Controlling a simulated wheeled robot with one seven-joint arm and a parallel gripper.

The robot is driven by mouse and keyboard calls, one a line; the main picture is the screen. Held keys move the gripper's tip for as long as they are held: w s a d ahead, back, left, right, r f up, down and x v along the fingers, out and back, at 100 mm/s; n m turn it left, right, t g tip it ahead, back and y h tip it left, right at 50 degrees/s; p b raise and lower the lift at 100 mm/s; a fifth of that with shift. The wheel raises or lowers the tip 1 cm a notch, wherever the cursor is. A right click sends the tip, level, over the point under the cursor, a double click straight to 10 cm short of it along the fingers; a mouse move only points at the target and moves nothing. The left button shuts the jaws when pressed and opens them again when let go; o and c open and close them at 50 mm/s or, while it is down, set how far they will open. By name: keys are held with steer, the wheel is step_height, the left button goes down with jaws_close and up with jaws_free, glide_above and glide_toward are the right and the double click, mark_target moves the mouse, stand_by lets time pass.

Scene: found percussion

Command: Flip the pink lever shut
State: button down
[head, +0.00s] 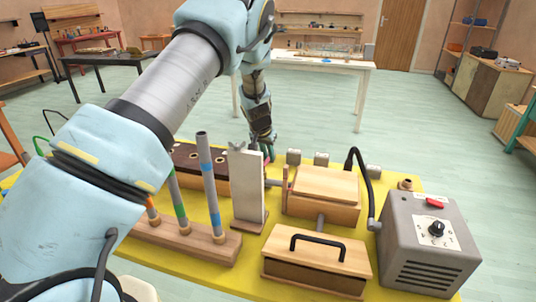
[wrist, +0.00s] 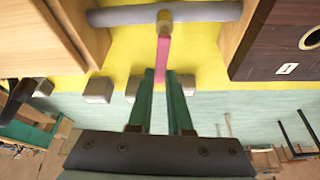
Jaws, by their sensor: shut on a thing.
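The pink lever (wrist: 163,52) shows in the wrist view as a narrow bar extending from a collar on a grey round bar (wrist: 205,12). The bar spans between two wooden box sides. My gripper (wrist: 162,77) has its green fingers on either side of the lever's free end and is shut on it. In the head view my gripper (head: 262,150) is low behind the white upright block (head: 247,188). The lever is mostly hidden there.
A wooden box (head: 322,190), a black-handled box (head: 315,262) and a grey control unit (head: 428,245) stand on the yellow table. Upright tubes (head: 209,175) rise from a wooden base at left. A dark-topped box (head: 205,165) is beside my gripper.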

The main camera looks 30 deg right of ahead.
steer(key=shift+w+a+n+t, duration=0.25)
steer(key=shift+n+t, duration=0.05)
steer(key=shift+n, duration=0.7)
steer(key=c, duration=0.8)
jaws_free()
steer(key=shift+c, duration=0.2)
steer(key=b+v, duration=0.3)
steer(key=v, duration=0.7)
steer(key=shift+r+b, duration=0.3)
steer(key=shift+r, duration=0.15)
steer(key=shift+s+d, duration=0.1)
